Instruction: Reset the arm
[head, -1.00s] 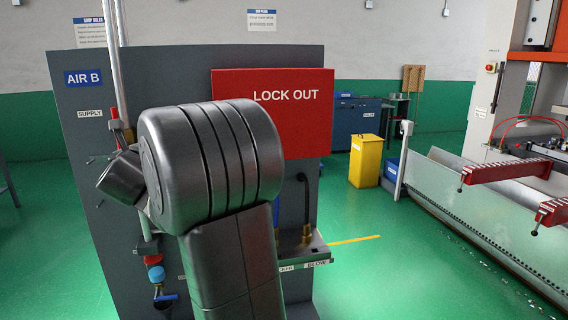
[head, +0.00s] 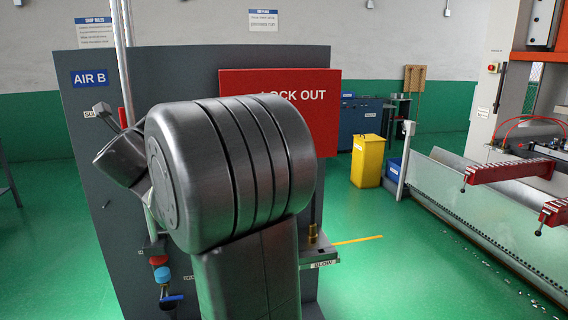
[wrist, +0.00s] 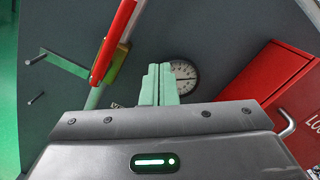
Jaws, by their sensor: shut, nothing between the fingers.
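In the wrist view my gripper (wrist: 157,84) shows its pale green fingers together, with nothing between them. They point toward the grey panel (wrist: 225,50) and are seen in front of it, left of a round gauge (wrist: 182,77). In the head view the grey panel (head: 85,130) stands upright with an "AIR B" sign. My dark arm covers the panel's middle, and the gripper's fingers cannot be made out there.
A red lever (wrist: 113,42) on a pipe is close to the fingers in the wrist view. The red lock out box (head: 320,115) is on the panel's right side, partly behind my arm. A yellow bin (head: 367,160) stands farther right, with open green floor before it.

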